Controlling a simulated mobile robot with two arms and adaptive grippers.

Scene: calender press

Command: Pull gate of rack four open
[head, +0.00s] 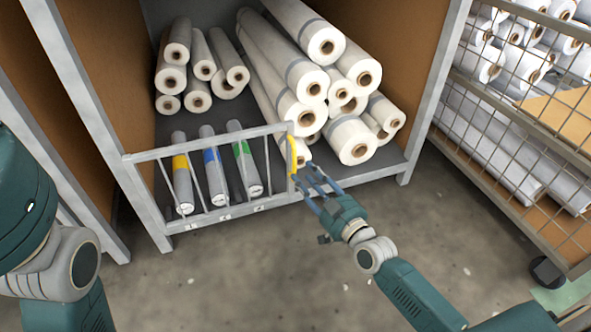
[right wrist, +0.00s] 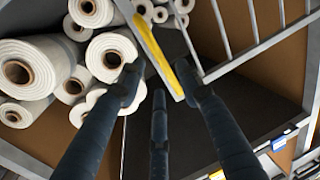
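The gate (head: 222,133) is a grey barred frame low across the left front of the rack. A yellow handle strip (head: 291,155) stands upright at its right end. My right gripper (head: 309,176) is just in front of that end, fingers pointing at it. In the right wrist view the spread fingers (right wrist: 158,85) are open. The yellow handle (right wrist: 155,48) runs down between them, close to the right finger; contact cannot be told. The gate looks roughly in line with the rack front. My left gripper is not in view; only its arm shows at the left.
White rolls (head: 300,75) are stacked in the rack, right of the gate. Three rolls with yellow, blue and green bands (head: 210,160) lie behind its bars. A wire mesh cage cart (head: 530,120) stands at the right. The grey floor (head: 240,285) in front is clear.

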